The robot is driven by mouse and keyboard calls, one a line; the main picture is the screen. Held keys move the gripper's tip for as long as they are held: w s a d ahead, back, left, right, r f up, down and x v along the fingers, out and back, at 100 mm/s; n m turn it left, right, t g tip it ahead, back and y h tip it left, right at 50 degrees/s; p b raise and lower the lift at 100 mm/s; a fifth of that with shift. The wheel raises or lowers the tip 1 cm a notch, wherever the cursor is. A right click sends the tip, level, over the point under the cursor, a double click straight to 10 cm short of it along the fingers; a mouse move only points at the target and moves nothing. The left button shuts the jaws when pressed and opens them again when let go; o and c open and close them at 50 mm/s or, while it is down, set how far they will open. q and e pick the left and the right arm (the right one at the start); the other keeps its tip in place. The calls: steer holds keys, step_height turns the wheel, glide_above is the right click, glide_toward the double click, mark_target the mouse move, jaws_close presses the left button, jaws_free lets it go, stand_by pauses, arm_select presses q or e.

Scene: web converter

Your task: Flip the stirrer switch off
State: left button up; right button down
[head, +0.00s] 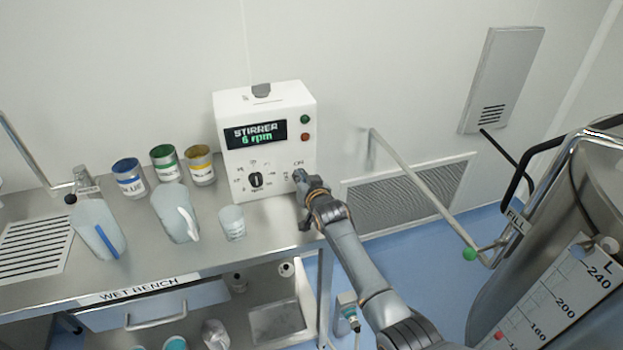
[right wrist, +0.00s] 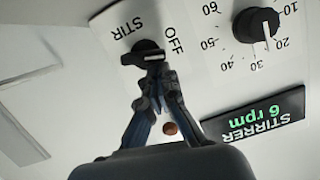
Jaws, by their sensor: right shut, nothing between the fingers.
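The white stirrer box (head: 265,108) stands on the wet bench against the wall. The black stirrer switch (right wrist: 147,47) sits between the labels STIR and OFF in the right wrist view, which sees the panel upside down. My right gripper (head: 301,178) is at the lower right of the box front and covers the switch in the head view. Its fingertips (right wrist: 158,68) are together and empty, at the switch lever; contact is unclear. My left gripper is out of view.
A black speed dial (head: 256,180) is left of the switch. Blue, green and yellow cans (head: 199,165), jugs (head: 174,212) and a beaker (head: 231,222) stand left on the bench. A bent rail (head: 420,180) and steel tank (head: 560,240) are at right.

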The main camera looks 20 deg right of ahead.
steer(key=shift+a+f, duration=0.1)
steer(key=shift+r+p, duration=0.4)
steer(key=shift+r, duration=0.1)
steer(key=r+p, duration=0.2)
steer(key=r, duration=0.1)
steer(key=shift+w+d, duration=0.15)
steer(key=shift+d, duration=0.25)
steer(key=b+v, duration=0.1)
steer(key=v, duration=0.9)
steer(key=shift+d, duration=0.3)
